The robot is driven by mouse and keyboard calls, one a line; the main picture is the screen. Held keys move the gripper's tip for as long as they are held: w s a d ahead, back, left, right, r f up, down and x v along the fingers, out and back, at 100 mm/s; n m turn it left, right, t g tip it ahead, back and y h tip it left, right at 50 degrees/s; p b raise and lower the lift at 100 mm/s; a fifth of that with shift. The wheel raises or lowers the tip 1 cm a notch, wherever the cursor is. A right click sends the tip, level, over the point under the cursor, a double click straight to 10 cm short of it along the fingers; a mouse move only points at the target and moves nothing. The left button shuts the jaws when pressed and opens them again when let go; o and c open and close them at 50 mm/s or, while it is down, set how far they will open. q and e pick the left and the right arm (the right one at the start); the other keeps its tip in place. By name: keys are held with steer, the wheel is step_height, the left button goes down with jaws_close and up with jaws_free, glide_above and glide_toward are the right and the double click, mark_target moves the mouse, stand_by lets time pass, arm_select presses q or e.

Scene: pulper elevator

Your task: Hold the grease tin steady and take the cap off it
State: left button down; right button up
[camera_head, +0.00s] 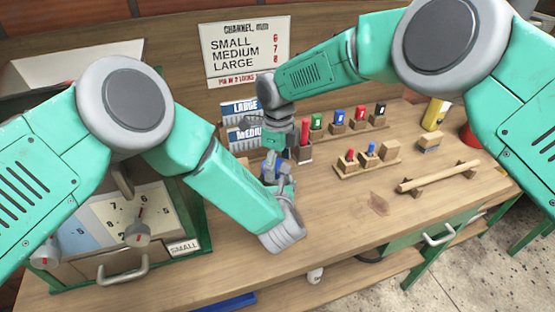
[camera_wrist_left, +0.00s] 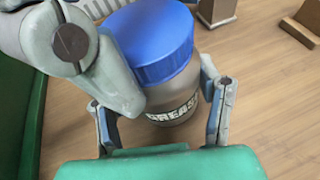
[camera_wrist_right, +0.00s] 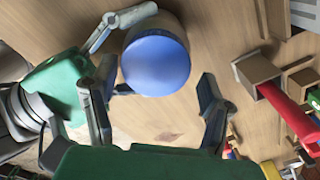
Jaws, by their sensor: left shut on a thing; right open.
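The grease tin (camera_wrist_left: 172,105) stands upright on the wooden bench, with a blue cap (camera_wrist_left: 152,40) on it and a "GREASE" label low on its grey-brown body. The cap shows from above in the right wrist view (camera_wrist_right: 155,64). My left gripper (camera_wrist_left: 168,98) is shut around the tin's body, below the cap. My right gripper (camera_wrist_right: 152,95) is open and empty, above the tin, with the cap just ahead of its fingers. In the head view both grippers crowd together, my right (camera_head: 277,138) above my left (camera_head: 279,178), and mostly hide the tin.
Wooden blocks with coloured pegs (camera_head: 340,118) stand behind and right of the tin. A wooden bar (camera_head: 440,176) lies further right, near a yellow can (camera_head: 435,113). A dial box (camera_head: 130,225) stands at left. The bench front (camera_head: 335,225) is clear.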

arm_select(q)
steer(key=shift+d, duration=0.2)
arm_select(e)
steer(key=shift+d, duration=0.2)
arm_select(q)
steer(key=shift+d, duration=0.25)
arm_select(e)
steer(key=shift+d, duration=0.3)
steer(key=c, duration=1.2)
arm_select(q)
steer(key=shift+d, duration=0.1)
arm_select(e)
steer(key=shift+w+d, duration=0.1)
steer(key=shift+w, duration=0.05)
steer(key=shift+c, duration=0.2)
